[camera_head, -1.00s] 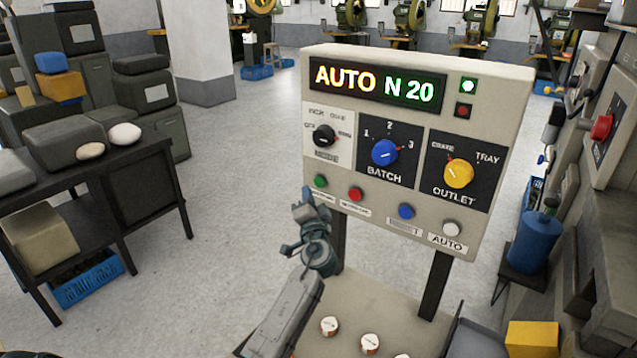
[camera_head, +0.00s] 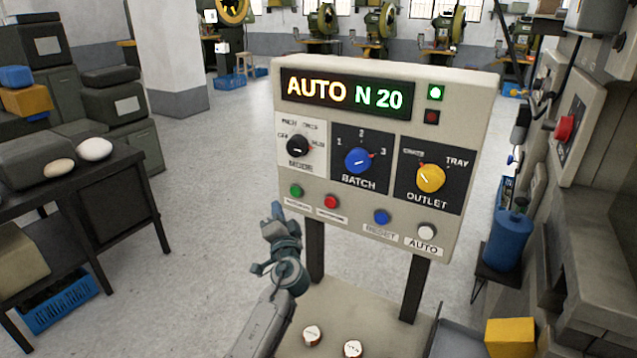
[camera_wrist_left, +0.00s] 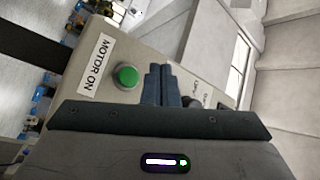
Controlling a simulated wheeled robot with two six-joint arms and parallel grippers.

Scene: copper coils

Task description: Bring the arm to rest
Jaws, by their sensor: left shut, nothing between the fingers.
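My left gripper (camera_head: 277,211) is shut and empty, its tips just left of and below the green button on the control panel (camera_head: 262,135). In the left wrist view the shut fingers (camera_wrist_left: 161,86) are beside the green button (camera_wrist_left: 127,76), which has a "MOTOR ON" label (camera_wrist_left: 95,66). I cannot tell whether they touch the panel. The panel display (camera_head: 345,93) reads "AUTO N 20", and the upper green lamp (camera_head: 435,92) is lit. The panel carries a black knob (camera_head: 298,146), a blue batch knob (camera_head: 358,160) and a yellow outlet knob (camera_head: 430,178). My right gripper is out of view.
A dark table (camera_head: 120,160) with pale rounded pieces stands at the left. A blue crate (camera_head: 58,303) sits under it. A blue canister (camera_head: 508,240) and a yellow block (camera_head: 508,336) are at the right. The floor between table and panel is clear.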

